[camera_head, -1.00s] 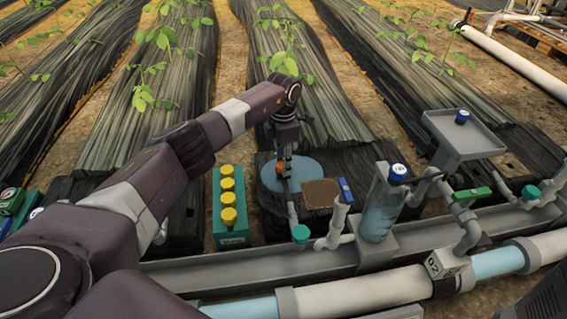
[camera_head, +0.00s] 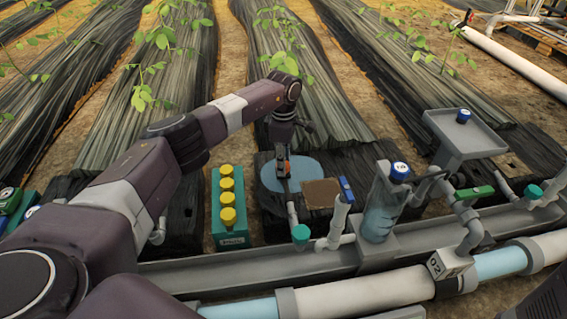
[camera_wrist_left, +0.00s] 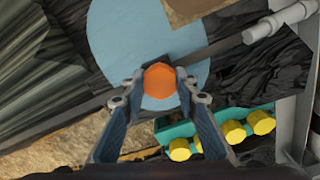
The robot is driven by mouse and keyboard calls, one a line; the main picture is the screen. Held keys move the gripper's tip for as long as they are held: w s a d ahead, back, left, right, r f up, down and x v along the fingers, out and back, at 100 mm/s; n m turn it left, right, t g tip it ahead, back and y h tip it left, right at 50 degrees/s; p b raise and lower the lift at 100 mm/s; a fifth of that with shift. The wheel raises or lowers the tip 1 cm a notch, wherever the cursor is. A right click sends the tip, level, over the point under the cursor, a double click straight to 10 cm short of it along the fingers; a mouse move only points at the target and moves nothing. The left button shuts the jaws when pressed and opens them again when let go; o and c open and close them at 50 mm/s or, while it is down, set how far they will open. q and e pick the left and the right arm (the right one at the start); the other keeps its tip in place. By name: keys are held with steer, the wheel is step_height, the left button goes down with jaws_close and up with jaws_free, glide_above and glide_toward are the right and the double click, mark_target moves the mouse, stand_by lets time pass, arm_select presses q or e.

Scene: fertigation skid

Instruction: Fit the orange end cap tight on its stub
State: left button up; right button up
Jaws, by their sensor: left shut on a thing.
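The orange end cap (camera_wrist_left: 160,80) is between the fingertips of my left gripper (camera_wrist_left: 160,94) in the left wrist view. It looks like a small faceted orange piece. In the head view my left gripper (camera_head: 283,168) points down over the blue disc, with a bit of orange at its fingers. A grey pipe (camera_head: 292,212) rises just below the gripper in the head view. A dark bar (camera_wrist_left: 205,58) passes behind the cap in the wrist view. I cannot tell which piece is the cap's stub, or whether the cap touches it. My right gripper is not in view.
A teal box (camera_head: 229,238) with yellow caps stands left of the gripper. A teal-capped fitting (camera_head: 301,233), a blue-handled valve (camera_head: 346,190) and a clear filter (camera_head: 381,215) stand to the right. A grey trough (camera_head: 250,262) runs along the front.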

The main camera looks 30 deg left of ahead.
arm_select(q)
steer(key=shift+w+a+m, duration=0.1)
steer(key=shift+a+m, duration=0.3)
steer(key=o, duration=1.1)
steer(key=shift+o, duration=1)
steer(key=shift+f, duration=0.1)
steer(key=shift+d, duration=0.15)
step_height(320, 180, up, 9)
steer(key=p, duration=0.8)
steer(key=shift+d, duration=0.15)
